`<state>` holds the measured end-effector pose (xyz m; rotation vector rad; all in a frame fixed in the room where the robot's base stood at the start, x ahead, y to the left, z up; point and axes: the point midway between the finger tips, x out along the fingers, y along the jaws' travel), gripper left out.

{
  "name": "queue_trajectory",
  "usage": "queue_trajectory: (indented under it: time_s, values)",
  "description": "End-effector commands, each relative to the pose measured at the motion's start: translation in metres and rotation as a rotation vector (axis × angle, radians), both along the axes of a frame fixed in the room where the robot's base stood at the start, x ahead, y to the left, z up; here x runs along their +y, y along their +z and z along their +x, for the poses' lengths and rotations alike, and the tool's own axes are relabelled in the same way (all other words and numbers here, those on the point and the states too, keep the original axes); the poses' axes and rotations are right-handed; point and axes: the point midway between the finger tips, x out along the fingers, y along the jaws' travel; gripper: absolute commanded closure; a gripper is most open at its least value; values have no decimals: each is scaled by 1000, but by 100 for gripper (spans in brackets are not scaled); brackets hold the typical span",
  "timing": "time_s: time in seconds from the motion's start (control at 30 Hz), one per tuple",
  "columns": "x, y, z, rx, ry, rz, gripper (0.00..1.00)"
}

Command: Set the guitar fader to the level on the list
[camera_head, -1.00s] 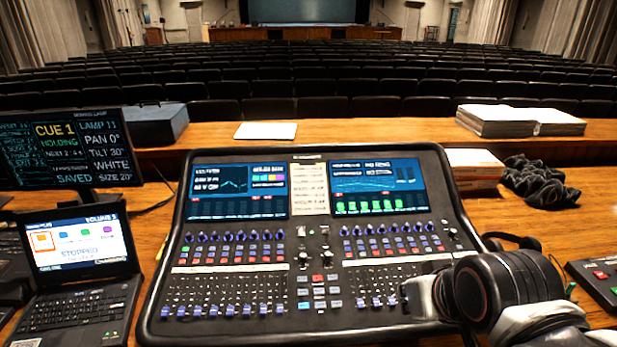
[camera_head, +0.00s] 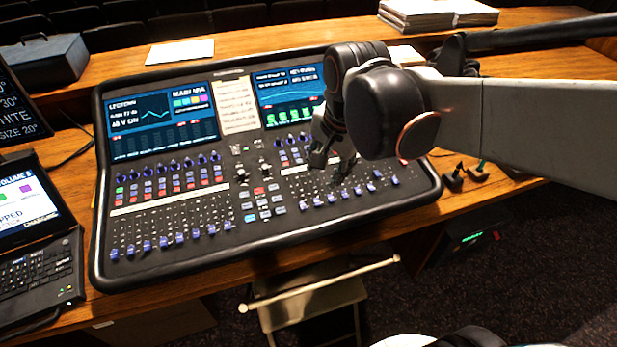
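The mixing desk (camera_head: 222,258) stands on the wooden table, tilted in view. A row of blue-capped faders (camera_head: 180,239) runs along its lower left. A second row of blue-capped faders (camera_head: 331,198) runs along its lower right. A pale list (camera_head: 237,105) sits between the two screens; its writing is too small to read. The fader labels are also unreadable, so I cannot tell which is the guitar fader. My gripper (camera_head: 333,168) points down over the desk's right half, above the right fader row. Its fingers hide some controls; their gap and any contact are unclear.
A laptop (camera_head: 42,265) stands left of the desk, beside a dark monitor (camera_head: 18,112). A blue-grey case (camera_head: 43,62), a white sheet (camera_head: 180,51) and paper stacks (camera_head: 425,17) lie behind. A folding chair (camera_head: 310,304) stands in front.

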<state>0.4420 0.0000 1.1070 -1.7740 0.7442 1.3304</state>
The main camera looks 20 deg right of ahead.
Motion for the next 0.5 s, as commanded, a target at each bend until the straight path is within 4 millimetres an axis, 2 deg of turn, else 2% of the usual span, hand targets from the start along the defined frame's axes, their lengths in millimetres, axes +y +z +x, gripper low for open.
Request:
queue_trajectory:
  time_s: [0.03, 0.2, 0.33, 0.5]
  values:
    - [0, -3, 10, 30, -85, 24, 60]
    - [0, -16, 32, 119, -354, 81, 60]
    - [0, -24, 41, 158, -481, 99, 60]
    - [0, -31, 44, 176, -543, 106, 60]
